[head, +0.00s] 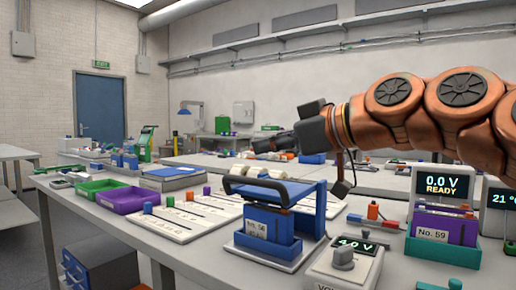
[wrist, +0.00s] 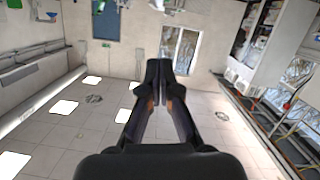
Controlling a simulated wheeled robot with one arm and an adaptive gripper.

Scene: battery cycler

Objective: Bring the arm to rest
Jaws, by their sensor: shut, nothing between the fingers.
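My arm (head: 440,110) stretches in from the right in the head view, orange and roughly level above the bench. My gripper (head: 268,146) is at its left end, dark and held in the air above the bench, pointing left. In the wrist view my gripper (wrist: 159,72) has its two fingers together at the tips with nothing between them. The wrist view looks at the room upside down, with ceiling panels low in the picture. No object touches the gripper.
The grey bench (head: 185,262) carries a blue battery holder (head: 270,225) marked No. 56, a voltmeter (head: 345,262) reading 4.0, and a cycler display (head: 440,186) reading 0.0 V READY. Green (head: 95,187) and purple (head: 132,200) trays lie at left. Air above the bench at left is clear.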

